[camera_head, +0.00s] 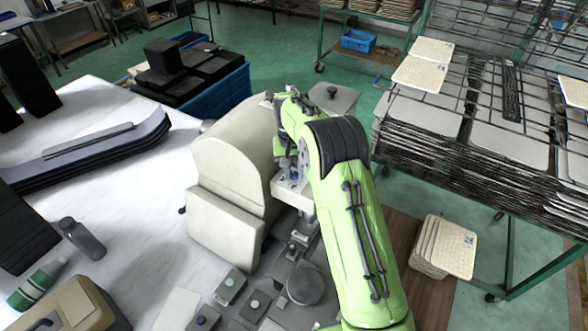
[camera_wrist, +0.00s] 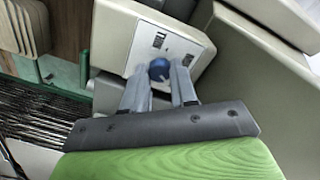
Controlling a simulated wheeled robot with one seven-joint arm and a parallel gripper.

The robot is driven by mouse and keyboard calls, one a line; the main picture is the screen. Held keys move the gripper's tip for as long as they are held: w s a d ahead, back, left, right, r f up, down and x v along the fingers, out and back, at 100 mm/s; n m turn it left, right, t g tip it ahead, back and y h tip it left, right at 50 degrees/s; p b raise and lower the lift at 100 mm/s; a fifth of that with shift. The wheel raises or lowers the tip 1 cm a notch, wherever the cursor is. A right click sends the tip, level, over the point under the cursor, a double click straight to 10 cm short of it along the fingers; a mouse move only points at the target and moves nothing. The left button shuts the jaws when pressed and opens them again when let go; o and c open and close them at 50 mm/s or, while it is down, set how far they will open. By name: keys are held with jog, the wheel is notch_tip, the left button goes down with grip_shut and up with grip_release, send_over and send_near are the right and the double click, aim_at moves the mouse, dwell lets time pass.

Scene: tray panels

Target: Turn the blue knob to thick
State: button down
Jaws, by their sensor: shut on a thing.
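The blue knob (camera_wrist: 158,69) sits on a pale panel (camera_wrist: 143,50) in the wrist view. Dark markings show on the panel beside the knob, too small to read. My gripper (camera_wrist: 160,74) has its two grey fingers on either side of the knob and is shut on it. In the head view my green arm comes down in front of the cream machine (camera_head: 225,170), with my gripper (camera_head: 288,166) at its right side above the small pale panel (camera_head: 292,187). The knob cannot be made out there.
A white table (camera_head: 130,230) with a grey bottle (camera_head: 82,238) and dark curved parts lies left. Small boxes with buttons stand in front of the machine. A rack of stacked trays (camera_head: 500,140) stands right, with a pile of pale panels (camera_head: 440,247) below it.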

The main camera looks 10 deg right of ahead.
aim_at(291, 174)
dwell(0.4)
jog(key=c, duration=0.9)
grip_release()
jog(key=r, duration=1.5)
jog(key=shift+w+a+r, duration=0.1)
jog(key=shift+a+r, duration=0.25)
jog(key=shift+r, duration=0.05)
jog(key=shift+f, duration=0.1)
